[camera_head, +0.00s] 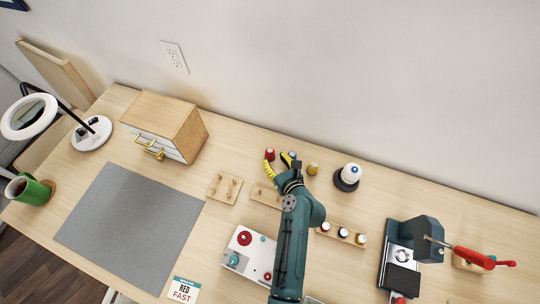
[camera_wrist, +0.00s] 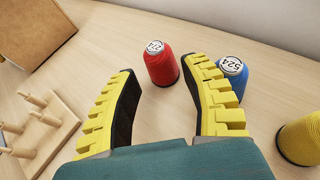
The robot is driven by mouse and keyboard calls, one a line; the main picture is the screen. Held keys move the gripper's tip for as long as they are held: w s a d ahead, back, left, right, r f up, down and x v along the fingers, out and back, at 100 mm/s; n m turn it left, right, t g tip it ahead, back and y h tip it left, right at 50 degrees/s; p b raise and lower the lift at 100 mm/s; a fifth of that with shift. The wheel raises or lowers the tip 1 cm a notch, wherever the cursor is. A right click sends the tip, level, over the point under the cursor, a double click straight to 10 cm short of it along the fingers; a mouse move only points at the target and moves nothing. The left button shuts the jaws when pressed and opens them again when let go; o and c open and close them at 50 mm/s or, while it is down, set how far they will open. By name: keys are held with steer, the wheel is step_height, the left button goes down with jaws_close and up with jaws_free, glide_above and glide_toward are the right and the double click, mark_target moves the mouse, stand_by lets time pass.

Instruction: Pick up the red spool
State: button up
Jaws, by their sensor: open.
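The spool is between and slightly beyond the fingertips, nearer the right finger. A blue spool (camera_wrist: 233,75) stands just right of the red one, partly hidden behind the right finger.
A yellow spool (camera_wrist: 301,139) stands to the right. A wooden peg board (camera_wrist: 38,128) lies to the left, and a wooden drawer box (camera_head: 168,125) is farther left. The wall is behind.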

mark_target(272, 156)
steer(key=b+x, duration=0.2)
steer(key=x, duration=0.3)
steer(key=shift+r, duration=0.1)
steer(key=shift+s, duration=0.1)
steer(key=c, duration=0.6)
steer(key=shift+o, duration=0.2)
